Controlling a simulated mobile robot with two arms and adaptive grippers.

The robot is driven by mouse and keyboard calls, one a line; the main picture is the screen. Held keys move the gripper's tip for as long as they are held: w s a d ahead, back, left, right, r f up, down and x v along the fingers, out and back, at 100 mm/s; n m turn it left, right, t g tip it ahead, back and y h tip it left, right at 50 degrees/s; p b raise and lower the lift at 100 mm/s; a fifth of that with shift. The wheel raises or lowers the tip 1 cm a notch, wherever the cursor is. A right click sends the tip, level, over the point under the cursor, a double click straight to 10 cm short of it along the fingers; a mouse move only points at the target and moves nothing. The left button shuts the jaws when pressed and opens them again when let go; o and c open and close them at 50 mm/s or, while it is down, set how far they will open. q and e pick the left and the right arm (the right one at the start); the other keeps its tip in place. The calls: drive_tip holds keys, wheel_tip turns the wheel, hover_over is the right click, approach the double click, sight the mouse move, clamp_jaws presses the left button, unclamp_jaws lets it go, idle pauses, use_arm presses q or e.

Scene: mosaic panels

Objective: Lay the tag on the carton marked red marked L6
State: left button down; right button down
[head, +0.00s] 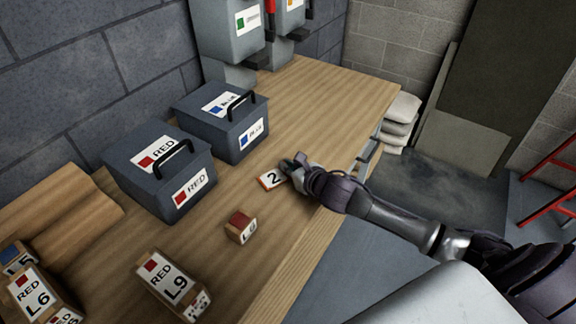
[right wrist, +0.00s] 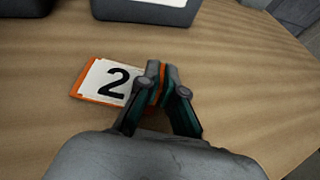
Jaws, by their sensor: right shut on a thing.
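The tag (head: 270,179) is a flat white card with an orange edge and a black 2. It also shows in the right wrist view (right wrist: 100,82). My right gripper (head: 289,168) is shut on the tag's right end, low over the table; I cannot tell whether the tag touches the wood. Its fingers (right wrist: 157,88) meet at the card's edge. The carton reading RED L6 (head: 36,299) stands at the lower left of the head view, cut by the frame edge, well away from the gripper. My left gripper is out of view.
A RED L9 carton (head: 172,284) and a small red-topped carton (head: 241,227) stand between the tag and L6. Grey RED (head: 160,172) and blue-labelled (head: 222,122) boxes with handles stand behind. An L5 carton (head: 14,256) adjoins L6. The table (head: 320,105) is clear behind the gripper.

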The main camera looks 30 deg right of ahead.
drive_tip(key=c, duration=1.8)
unclamp_jaws()
drive_tip(key=shift+f, duration=0.15)
drive_tip(key=o, duration=0.5)
